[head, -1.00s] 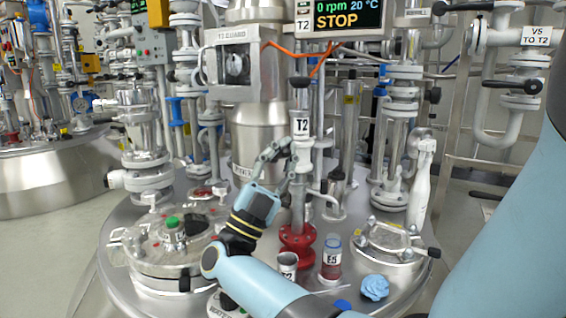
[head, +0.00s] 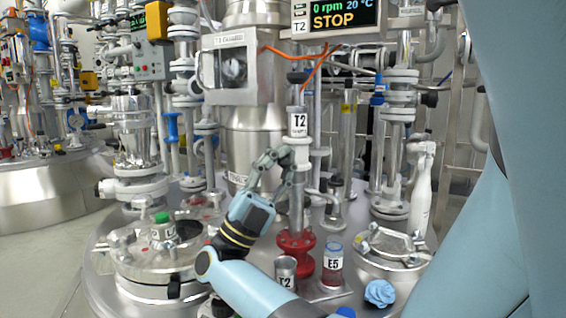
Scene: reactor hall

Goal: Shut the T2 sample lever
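The T2 sample column (head: 298,185) stands upright on the vessel lid, with a white T2 label near its top and a red flange (head: 296,252) at its foot. A thin grey handle-like part (head: 322,196) sticks out at the column's right. My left gripper is not in view.

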